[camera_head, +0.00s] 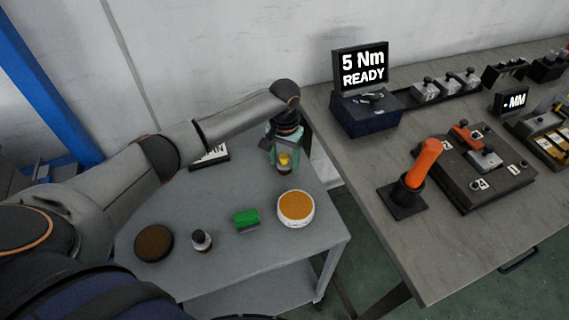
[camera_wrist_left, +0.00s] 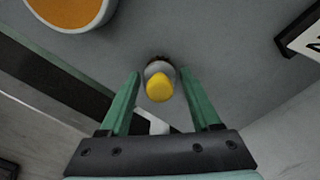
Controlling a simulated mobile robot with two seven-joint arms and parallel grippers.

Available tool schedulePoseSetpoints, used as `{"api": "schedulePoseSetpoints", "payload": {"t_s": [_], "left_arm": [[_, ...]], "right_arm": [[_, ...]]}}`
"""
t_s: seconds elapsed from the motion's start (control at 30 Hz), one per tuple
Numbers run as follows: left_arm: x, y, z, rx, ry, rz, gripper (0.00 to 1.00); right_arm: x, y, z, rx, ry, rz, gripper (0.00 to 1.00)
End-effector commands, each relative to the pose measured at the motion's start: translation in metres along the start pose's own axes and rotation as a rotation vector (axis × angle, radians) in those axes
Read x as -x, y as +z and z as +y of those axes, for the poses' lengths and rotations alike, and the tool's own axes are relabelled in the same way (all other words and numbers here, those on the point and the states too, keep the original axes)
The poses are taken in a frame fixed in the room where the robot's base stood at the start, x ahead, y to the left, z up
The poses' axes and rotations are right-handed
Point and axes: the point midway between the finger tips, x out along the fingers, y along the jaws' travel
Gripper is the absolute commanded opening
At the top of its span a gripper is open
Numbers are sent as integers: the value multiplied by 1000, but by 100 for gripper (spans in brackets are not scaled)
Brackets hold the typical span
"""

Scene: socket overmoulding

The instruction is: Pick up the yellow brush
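The yellow brush (camera_head: 284,159) stands upright on the grey side table, near its back right corner. In the left wrist view its rounded yellow top (camera_wrist_left: 160,87) shows end-on, with a pale collar and dark bristles behind it. My left gripper (camera_head: 285,165) points down over the brush. It is open, with one green finger on each side of the brush. In the left wrist view (camera_wrist_left: 161,74) a gap shows between the brush and each finger. How low the fingertips reach along the brush is hard to tell. My right gripper is not in view.
The grey table (camera_head: 190,240) also holds a tub with an orange top (camera_head: 296,208), a green block-like item (camera_head: 246,219), a small bottle (camera_head: 201,240), a brown round pad (camera_head: 153,243) and a sign (camera_head: 210,156). A workbench (camera_head: 440,260) with equipment stands to the right.

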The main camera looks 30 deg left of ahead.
Motion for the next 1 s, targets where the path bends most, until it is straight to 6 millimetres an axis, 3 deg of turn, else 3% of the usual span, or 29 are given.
{"api": "schedulePoseSetpoints", "payload": {"t_s": [0.07, 0.53, 1.0], "left_arm": [[0, 0, 0, 0, 0, 0, 54], [0, 0, 0, 0, 0, 0, 1], [7, 0, 0, 0, 1, 1, 0]], "right_arm": [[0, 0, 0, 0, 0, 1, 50], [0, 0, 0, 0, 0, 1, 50], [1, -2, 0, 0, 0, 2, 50]]}}
